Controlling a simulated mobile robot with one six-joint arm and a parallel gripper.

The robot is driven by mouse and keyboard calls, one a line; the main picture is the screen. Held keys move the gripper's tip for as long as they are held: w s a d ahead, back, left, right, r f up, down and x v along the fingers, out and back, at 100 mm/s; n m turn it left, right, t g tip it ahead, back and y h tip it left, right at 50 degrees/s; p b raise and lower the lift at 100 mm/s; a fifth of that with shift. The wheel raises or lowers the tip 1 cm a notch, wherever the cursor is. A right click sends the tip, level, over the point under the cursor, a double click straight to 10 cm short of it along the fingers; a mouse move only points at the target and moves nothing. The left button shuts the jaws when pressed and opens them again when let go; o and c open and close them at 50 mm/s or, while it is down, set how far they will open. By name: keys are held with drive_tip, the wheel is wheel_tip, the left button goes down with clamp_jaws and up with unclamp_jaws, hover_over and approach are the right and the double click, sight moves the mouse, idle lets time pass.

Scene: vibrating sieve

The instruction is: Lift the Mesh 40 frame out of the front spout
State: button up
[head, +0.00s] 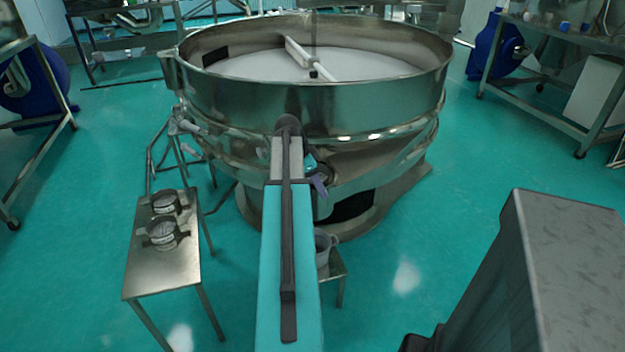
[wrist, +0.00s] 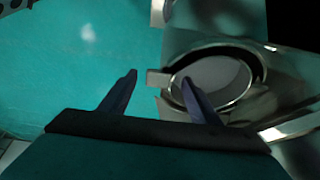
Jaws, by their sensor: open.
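In the wrist view a round metal frame with a pale mesh disc (wrist: 222,72) sits in the steel spout (wrist: 292,72); I take it for the Mesh 40 frame, but no label is readable. Its short tab (wrist: 157,77) points left. My gripper (wrist: 158,78) is open, and the tab shows between its fingertips. The right finger overlaps the mesh disc in the picture; whether it touches cannot be told. In the head view my gripper (head: 319,183) is by the front of the sieve, and my arm hides most of the spout.
The large round steel sieve (head: 310,108) holds white material. A small side table (head: 158,270) at the left carries two round clamped frames (head: 163,233). A bucket (head: 322,248) stands on a low stand under the spout. Green floor is clear at the right of the sieve.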

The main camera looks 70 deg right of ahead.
idle(0.3)
drive_tip(key=c, duration=1.2)
drive_tip(key=shift+r, duration=0.1)
drive_tip(key=shift+r+b, duration=0.3)
drive_tip(key=shift+r, duration=4.6)
